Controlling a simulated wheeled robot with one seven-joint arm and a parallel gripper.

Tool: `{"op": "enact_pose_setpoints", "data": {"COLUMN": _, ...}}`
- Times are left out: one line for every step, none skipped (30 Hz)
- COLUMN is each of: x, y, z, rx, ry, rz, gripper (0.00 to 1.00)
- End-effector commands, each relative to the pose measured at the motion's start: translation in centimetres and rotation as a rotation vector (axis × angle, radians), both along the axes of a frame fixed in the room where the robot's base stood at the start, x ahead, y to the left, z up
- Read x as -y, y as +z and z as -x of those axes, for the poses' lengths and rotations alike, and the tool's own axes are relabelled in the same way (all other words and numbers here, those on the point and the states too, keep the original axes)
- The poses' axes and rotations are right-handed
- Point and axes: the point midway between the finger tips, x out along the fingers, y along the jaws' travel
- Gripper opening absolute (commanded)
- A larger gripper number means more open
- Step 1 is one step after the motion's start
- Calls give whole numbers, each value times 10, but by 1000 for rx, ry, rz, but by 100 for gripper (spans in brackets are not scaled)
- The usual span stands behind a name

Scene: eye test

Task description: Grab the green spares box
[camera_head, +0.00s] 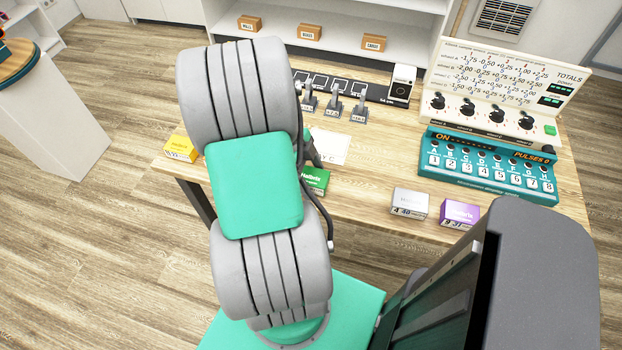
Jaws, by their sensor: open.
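The green spares box (315,181) stands on the wooden table near its front edge, just right of my arm. Its left part is hidden behind my arm. My gripper (313,152) is mostly hidden behind my grey and green arm; only a dark part shows at the arm's right edge, just above the green box in the picture. What shows holds nothing. Whether it touches the box cannot be told.
A yellow box (181,148) stands at the table's left end. A whitish box (410,203) and a purple box (459,213) stand to the right. A white card (330,146) lies behind the green box. Levers (334,101), a teal pulse counter (487,165) and a totals panel (508,88) stand farther back.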

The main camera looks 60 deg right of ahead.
Motion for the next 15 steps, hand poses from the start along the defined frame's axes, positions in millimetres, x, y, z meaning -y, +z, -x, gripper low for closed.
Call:
{"op": "enact_pose_setpoints", "data": {"x": 0, "y": 0, "z": 0, "rx": 0, "ry": 1, "rz": 0, "gripper": 80}}
{"op": "enact_pose_setpoints", "data": {"x": 0, "y": 0, "z": 0, "rx": 0, "ry": 1, "rz": 0, "gripper": 80}}
{"op": "enact_pose_setpoints", "data": {"x": 0, "y": 0, "z": 0, "rx": 0, "ry": 1, "rz": 0, "gripper": 78}}
{"op": "enact_pose_setpoints", "data": {"x": 0, "y": 0, "z": 0, "rx": 0, "ry": 1, "rz": 0, "gripper": 75}}
{"op": "enact_pose_setpoints", "data": {"x": 0, "y": 0, "z": 0, "rx": 0, "ry": 1, "rz": 0, "gripper": 73}}
{"op": "enact_pose_setpoints", "data": {"x": 0, "y": 0, "z": 0, "rx": 0, "ry": 1, "rz": 0, "gripper": 69}}
{"op": "enact_pose_setpoints", "data": {"x": 0, "y": 0, "z": 0, "rx": 0, "ry": 1, "rz": 0, "gripper": 67}}
{"op": "enact_pose_setpoints", "data": {"x": 0, "y": 0, "z": 0, "rx": 0, "ry": 1, "rz": 0, "gripper": 64}}
{"op": "enact_pose_setpoints", "data": {"x": 0, "y": 0, "z": 0, "rx": 0, "ry": 1, "rz": 0, "gripper": 61}}
{"op": "enact_pose_setpoints", "data": {"x": 0, "y": 0, "z": 0, "rx": 0, "ry": 1, "rz": 0, "gripper": 59}}
{"op": "enact_pose_setpoints", "data": {"x": 0, "y": 0, "z": 0, "rx": 0, "ry": 1, "rz": 0, "gripper": 56}}
{"op": "enact_pose_setpoints", "data": {"x": 0, "y": 1, "z": 0, "rx": 0, "ry": 1, "rz": 0, "gripper": 53}}
{"op": "enact_pose_setpoints", "data": {"x": 0, "y": 0, "z": 0, "rx": 0, "ry": 1, "rz": 0, "gripper": 51}}
{"op": "enact_pose_setpoints", "data": {"x": 0, "y": 1, "z": 0, "rx": 0, "ry": 1, "rz": 0, "gripper": 48}}
{"op": "enact_pose_setpoints", "data": {"x": 0, "y": 1, "z": 0, "rx": 0, "ry": 1, "rz": 0, "gripper": 45}}
